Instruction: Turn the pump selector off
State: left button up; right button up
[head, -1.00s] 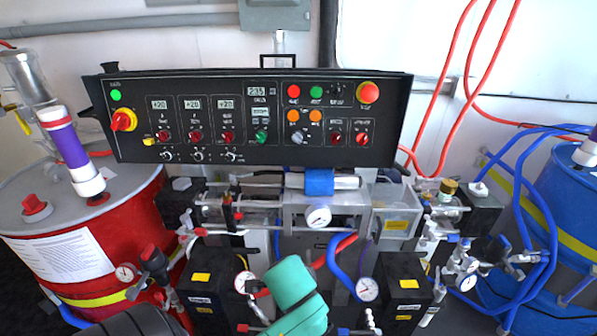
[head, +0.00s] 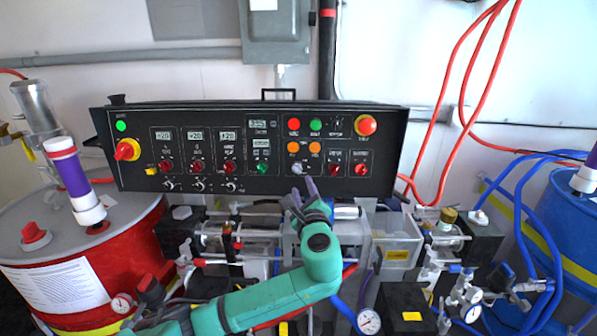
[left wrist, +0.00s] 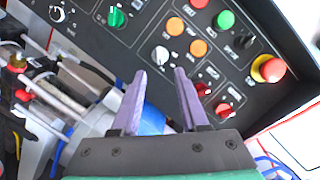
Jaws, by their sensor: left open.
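The black control panel (head: 225,185) carries several knobs and buttons. A light grey selector knob (head: 297,168) sits below two orange buttons; I take it as the pump selector, but its label is too small to read. It also shows in the left wrist view (left wrist: 160,55), just beyond the fingertips. My left gripper (head: 303,190) is in front of the panel's lower edge, just below this knob. In the left wrist view, its two purple fingers (left wrist: 160,74) are apart with nothing between them, and the knob lies ahead of the gap. My right gripper is not in view.
Red knobs (head: 361,169) and a green knob (head: 262,168) flank the grey one. Pipes, gauges and a clear box (head: 397,240) crowd the space below the panel.

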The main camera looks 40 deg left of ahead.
aim_at(298, 171)
pick_arm(q)
jog(key=p+x, duration=0.1)
jog(key=x, duration=0.7)
jog(key=shift+d, duration=0.1)
grip_shut()
jog(key=shift+f, duration=0.1)
jog(key=shift+n, duration=0.5)
jog(key=n+g+b, duration=0.1)
jog(key=n, duration=0.2)
jog(key=shift+w+d+n, duration=0.1)
jog(key=shift+n, duration=0.3)
jog(key=shift+r+n+g+h, duration=0.2)
jog(key=shift+n+g, duration=0.1)
jog(key=shift+n, duration=0.85)
jog(key=shift+r+n+g+h, duration=0.1)
jog(key=shift+n+g+h, duration=0.15)
jog(key=shift+n, duration=0.9)
grip_release()
